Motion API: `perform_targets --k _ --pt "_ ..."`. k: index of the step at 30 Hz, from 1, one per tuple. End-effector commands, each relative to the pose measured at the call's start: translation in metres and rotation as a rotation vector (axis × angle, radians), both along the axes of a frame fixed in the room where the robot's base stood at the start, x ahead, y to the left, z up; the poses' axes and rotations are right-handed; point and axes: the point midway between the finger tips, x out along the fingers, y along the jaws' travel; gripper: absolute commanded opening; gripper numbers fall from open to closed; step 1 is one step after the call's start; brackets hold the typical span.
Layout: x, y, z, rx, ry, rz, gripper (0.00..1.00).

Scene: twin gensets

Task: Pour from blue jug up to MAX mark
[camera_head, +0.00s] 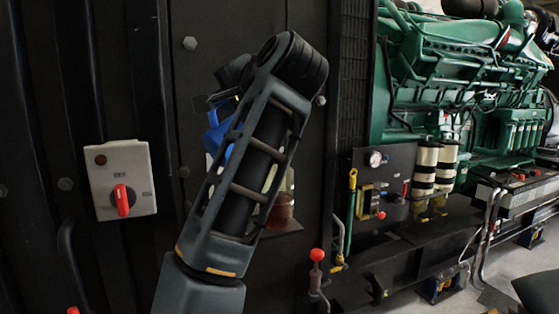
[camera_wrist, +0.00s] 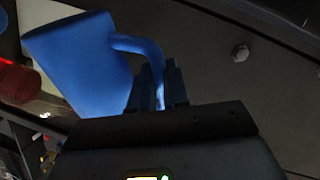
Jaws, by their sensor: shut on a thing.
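The blue jug (camera_head: 215,132) is partly hidden behind my arm in the head view. In the wrist view the jug (camera_wrist: 80,58) fills the upper left, its handle curving toward my gripper (camera_wrist: 159,78). My gripper is shut on that handle. A clear container with red liquid (camera_head: 281,208) shows behind my arm, to the right of and below the jug. Its red part also shows at the left edge of the wrist view (camera_wrist: 14,78), beside the jug.
A grey switch box (camera_head: 122,179) with a red knob is on the dark panel at left. A red-knobbed lever (camera_head: 317,256) stands low at centre. A green engine (camera_head: 460,70) with filters (camera_head: 436,165) is at right. A bolt head (camera_wrist: 240,52) shows on the panel.

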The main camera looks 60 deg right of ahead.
Motion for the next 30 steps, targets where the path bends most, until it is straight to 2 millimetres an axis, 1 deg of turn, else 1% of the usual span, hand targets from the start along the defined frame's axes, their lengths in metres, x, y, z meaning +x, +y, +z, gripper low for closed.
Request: perform_targets --k 30 --pt "-0.0017 -0.0051 0.0074 0.053 -0.018 0.0 0.0"
